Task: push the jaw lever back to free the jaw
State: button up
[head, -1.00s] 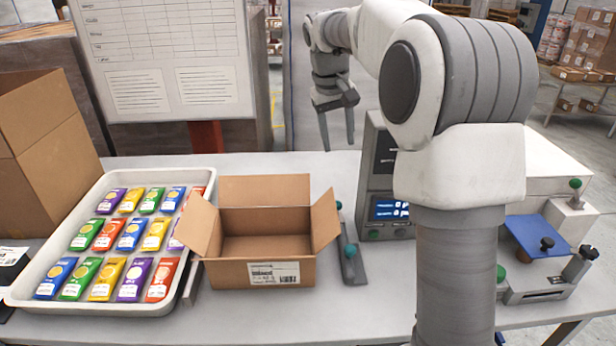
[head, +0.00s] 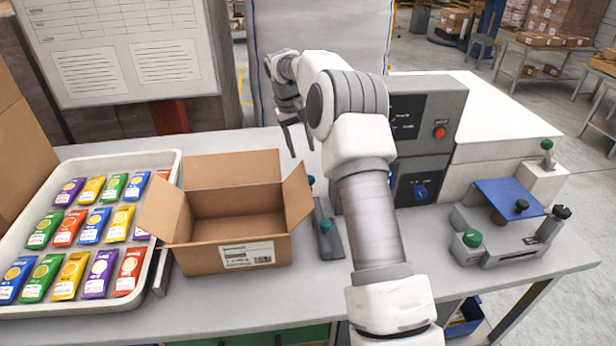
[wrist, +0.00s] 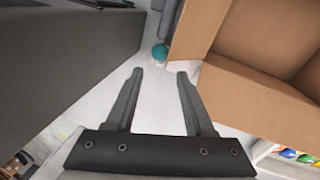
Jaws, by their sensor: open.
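My gripper (head: 302,153) is open and empty, pointing down behind the right side of the open box; its two spread fingers also show in the wrist view (wrist: 160,72). A grey bar with a teal knob (head: 325,226) lies on the bench just right of the box. A teal ball (wrist: 160,54) shows beyond the fingertips in the wrist view, apart from them. At the right, a grey bracket fixture (head: 500,258) has a green knob (head: 473,238) and a black-knobbed lever (head: 553,226). I cannot tell for sure which of these is the jaw lever.
The open carton (head: 232,254) and a white tray (head: 163,166) of colourful packets stand on the left. A grey control unit (head: 430,125) stands behind my arm, with a blue plate (head: 508,194) to its right. The bench front right of the box is clear.

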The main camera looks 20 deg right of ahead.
aim_at(309, 176)
jog(key=f, duration=0.3)
jog(key=d+f, duration=0.1)
jog(key=f, duration=0.3)
jog(key=d+f, duration=0.1)
jog(key=f, duration=0.3)
grip_shut()
dwell(1.1)
